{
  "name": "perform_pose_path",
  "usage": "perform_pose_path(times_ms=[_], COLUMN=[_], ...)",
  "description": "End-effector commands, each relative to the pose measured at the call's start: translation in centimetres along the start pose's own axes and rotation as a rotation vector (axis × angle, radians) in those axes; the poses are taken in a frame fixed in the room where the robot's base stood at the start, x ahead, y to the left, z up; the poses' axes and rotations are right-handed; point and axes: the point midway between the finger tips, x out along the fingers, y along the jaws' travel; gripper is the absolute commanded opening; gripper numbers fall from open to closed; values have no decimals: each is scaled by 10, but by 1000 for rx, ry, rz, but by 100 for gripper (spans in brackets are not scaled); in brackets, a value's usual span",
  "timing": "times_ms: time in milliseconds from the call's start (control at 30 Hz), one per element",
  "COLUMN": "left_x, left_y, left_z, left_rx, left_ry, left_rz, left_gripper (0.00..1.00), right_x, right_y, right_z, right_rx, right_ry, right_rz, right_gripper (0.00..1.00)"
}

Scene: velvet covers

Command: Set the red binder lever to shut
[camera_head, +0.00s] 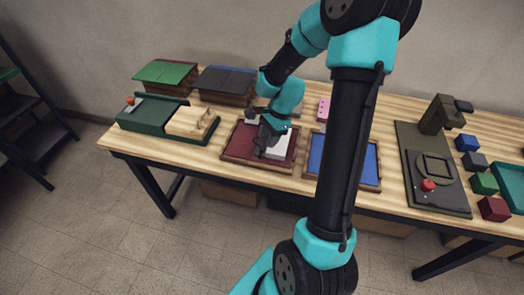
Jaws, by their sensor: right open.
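A dark green device (150,119) with a pale wooden block on its right part stands on the left of the table. A small orange-red knob (130,101) sits on its left part. At the right, a dark olive machine (411,150) has a red knob (428,185) near its front. I cannot tell which knob is the red binder lever, nor its setting. My right gripper (263,146) is open above the maroon tray (234,154), beside a white block (280,147) there. It is apart from both knobs. My left gripper is not in view.
A blue tray (371,165) lies right of the maroon one, partly hidden by my arm. Stands with green (166,72) and dark (228,81) tops are at the back left. Several coloured cubes and a teal tray (511,184) are at the far right.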

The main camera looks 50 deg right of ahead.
Motion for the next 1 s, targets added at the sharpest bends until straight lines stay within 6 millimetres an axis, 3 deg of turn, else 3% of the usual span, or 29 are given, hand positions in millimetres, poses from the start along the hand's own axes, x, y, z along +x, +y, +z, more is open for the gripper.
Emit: perform_pose_path(times_ms=[200, 400, 767, 1000], left_x=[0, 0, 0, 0], left_y=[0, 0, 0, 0], left_z=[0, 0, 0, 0], left_rx=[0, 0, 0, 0], left_ry=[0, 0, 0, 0], left_rz=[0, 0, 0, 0], left_gripper=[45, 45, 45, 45], right_x=[38, 60, 65, 65], right_y=[1, 0, 0, 0], right_z=[0, 0, 0, 0], right_rx=[0, 0, 0, 0], right_ry=[-1, -1, 0, 0], right_rz=[4, 2, 0, 0], right_gripper=[45, 45, 45, 24])
